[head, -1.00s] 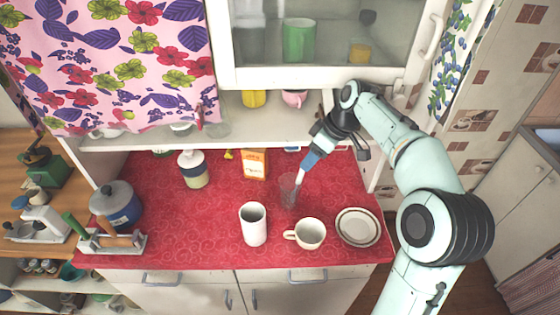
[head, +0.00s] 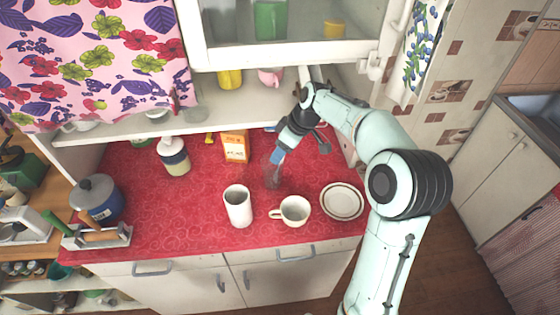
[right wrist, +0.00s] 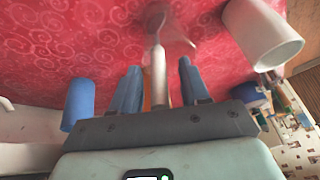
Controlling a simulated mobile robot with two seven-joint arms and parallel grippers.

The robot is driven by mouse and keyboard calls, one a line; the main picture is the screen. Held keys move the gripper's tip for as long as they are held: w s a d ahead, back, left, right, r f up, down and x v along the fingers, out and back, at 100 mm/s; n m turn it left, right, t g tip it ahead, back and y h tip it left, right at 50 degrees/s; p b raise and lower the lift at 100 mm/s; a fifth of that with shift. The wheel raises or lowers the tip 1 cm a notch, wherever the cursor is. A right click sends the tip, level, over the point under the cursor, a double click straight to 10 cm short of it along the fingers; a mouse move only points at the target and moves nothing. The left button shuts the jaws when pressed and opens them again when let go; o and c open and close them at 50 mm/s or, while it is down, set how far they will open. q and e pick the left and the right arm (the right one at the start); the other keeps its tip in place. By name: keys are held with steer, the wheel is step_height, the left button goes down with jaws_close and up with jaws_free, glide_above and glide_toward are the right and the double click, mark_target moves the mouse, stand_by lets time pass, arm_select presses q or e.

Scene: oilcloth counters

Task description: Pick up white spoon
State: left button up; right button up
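The white spoon (right wrist: 159,75) shows in the right wrist view with its handle standing between my two right fingers, with a gap visible on each side. Its lower end is inside a clear glass (right wrist: 174,38) on the red counter. In the head view my right gripper (head: 277,158) is just above the glass (head: 272,178), pointing down, and its fingers hide most of the spoon. The right gripper is open around the handle. My left gripper is not in view.
A white tall cup (head: 238,206), a white mug (head: 291,211) and a saucer (head: 342,201) stand in front of the glass. An orange carton (head: 235,147) and a jar (head: 174,157) stand behind to the left. A shelf (head: 160,123) overhangs the back.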

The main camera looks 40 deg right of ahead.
jaws_close()
steer(key=shift+r, duration=0.1)
